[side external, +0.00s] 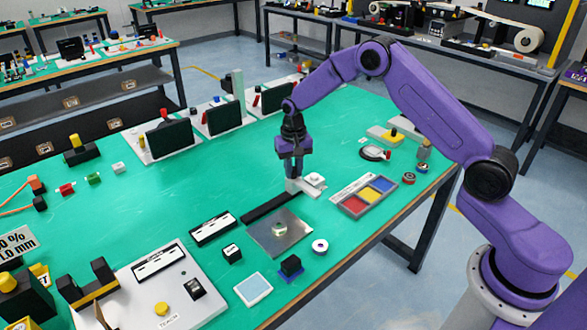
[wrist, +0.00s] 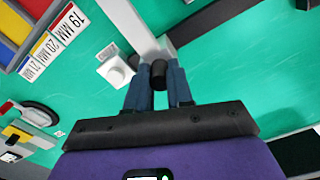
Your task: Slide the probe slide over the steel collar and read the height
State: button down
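The probe slide (side external: 295,187) is a pale grey block at the far end of a black rail (side external: 262,209). My gripper (side external: 291,172) is over it, pointing down. In the wrist view its blue fingers (wrist: 159,75) stand on both sides of a black knob (wrist: 158,72) and appear closed on it. A pale bar (wrist: 133,25) of the slide runs beyond the fingers. The steel collar (side external: 279,228) is a short ring on a square metal plate (side external: 268,241), nearer the camera than my gripper and apart from the slide.
A tray (side external: 352,212) with red, yellow and blue sections stands at right; its labels (wrist: 45,48) read 19, 20 and 21 MM. A white round-topped piece (side external: 316,179) is beside the slide. A black block (side external: 290,266) and a white ring (side external: 320,246) lie near the plate.

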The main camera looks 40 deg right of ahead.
jog(key=a, duration=1.3)
jog(key=shift+a, duration=0.35)
jog(key=c, duration=1)
grip_release()
jog(key=shift+a, duration=0.1)
jog(key=shift+d+r, duration=0.15)
jog(key=shift+d, duration=0.05)
notch_tip(320, 180, up, 17)
jog(key=shift+r, duration=0.1)
